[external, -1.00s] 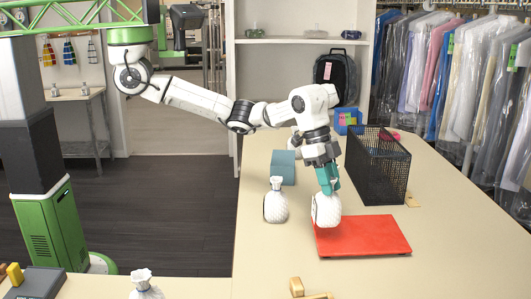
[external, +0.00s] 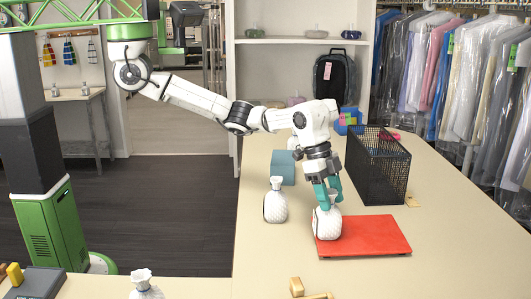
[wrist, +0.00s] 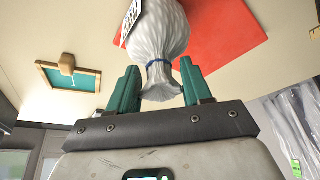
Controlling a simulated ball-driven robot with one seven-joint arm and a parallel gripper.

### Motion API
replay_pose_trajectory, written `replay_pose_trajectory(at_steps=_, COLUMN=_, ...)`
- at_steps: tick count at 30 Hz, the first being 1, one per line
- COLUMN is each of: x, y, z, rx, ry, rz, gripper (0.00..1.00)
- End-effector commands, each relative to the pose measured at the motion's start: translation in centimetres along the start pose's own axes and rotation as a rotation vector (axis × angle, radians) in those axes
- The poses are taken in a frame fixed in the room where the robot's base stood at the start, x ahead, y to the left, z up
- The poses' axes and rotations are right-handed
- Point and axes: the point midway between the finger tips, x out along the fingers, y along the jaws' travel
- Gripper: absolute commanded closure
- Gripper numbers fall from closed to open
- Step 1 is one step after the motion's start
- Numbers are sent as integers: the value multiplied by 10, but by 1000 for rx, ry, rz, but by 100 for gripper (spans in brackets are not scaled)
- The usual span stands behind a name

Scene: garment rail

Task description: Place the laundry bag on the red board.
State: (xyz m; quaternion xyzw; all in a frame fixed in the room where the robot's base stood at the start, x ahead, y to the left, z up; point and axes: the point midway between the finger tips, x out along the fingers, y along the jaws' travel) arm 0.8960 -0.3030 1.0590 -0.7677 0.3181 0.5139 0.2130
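A white, quilted-looking laundry bag (external: 328,224) with a tied neck stands upright at the left end of the red board (external: 375,237). It appears to rest on the board, close to its left edge. In the wrist view the bag (wrist: 160,40) shows a blue tie and a tag, with the board (wrist: 220,30) beside it. My gripper (external: 328,192) is just above the bag, pointing down. Its teal fingers are spread on either side of the bag's neck, and the wrist view shows gaps between the fingers (wrist: 158,90) and the neck.
A similar white bag (external: 275,203) stands left of the board, and another (external: 145,287) at the front edge. A black mesh basket (external: 378,168) stands behind the board. A wooden piece (external: 297,287) is in front. The right tabletop is clear.

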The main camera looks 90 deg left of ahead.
Motion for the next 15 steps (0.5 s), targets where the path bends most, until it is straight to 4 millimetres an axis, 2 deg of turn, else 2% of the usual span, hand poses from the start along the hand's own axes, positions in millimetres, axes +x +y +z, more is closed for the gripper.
replay_pose_trajectory(at_steps=10, x=-6, y=0, z=-2, rx=0, ry=2, rz=-1, gripper=51)
replay_pose_trajectory(at_steps=15, x=-32, y=-1, z=-2, rx=0, ry=5, rz=-1, gripper=51)
